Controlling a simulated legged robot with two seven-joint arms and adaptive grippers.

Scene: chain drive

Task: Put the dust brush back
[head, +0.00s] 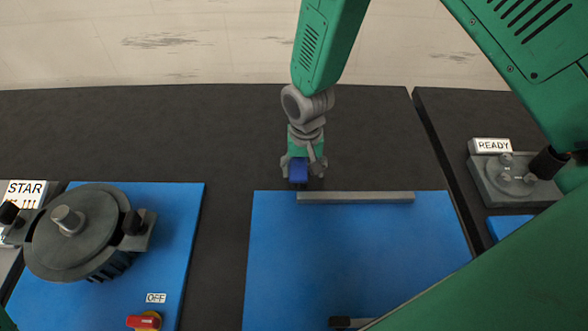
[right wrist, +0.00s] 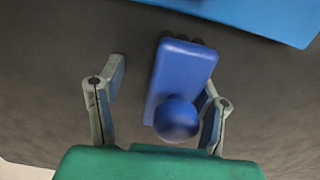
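The dust brush appears to be the blue block with a round blue knob (right wrist: 182,78) in the right wrist view. In the head view a small blue part of it (head: 298,172) shows at my right gripper (head: 303,168). In the right wrist view my right gripper (right wrist: 160,110) has its fingers spread, with the knob end between them. The brush sits nearer the right-hand finger, and a clear gap shows to the left-hand finger. I cannot tell whether the right-hand finger touches it. Short dark bits show at its far end. My left gripper is not in view.
A blue mat (head: 350,260) with a grey bar (head: 355,197) along its back edge lies in front. A dark-handled item (head: 345,322) lies low on it. A round grey machine (head: 75,240) stands left; a READY fixture (head: 510,180) stands right. Dark table (head: 150,130) is clear behind.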

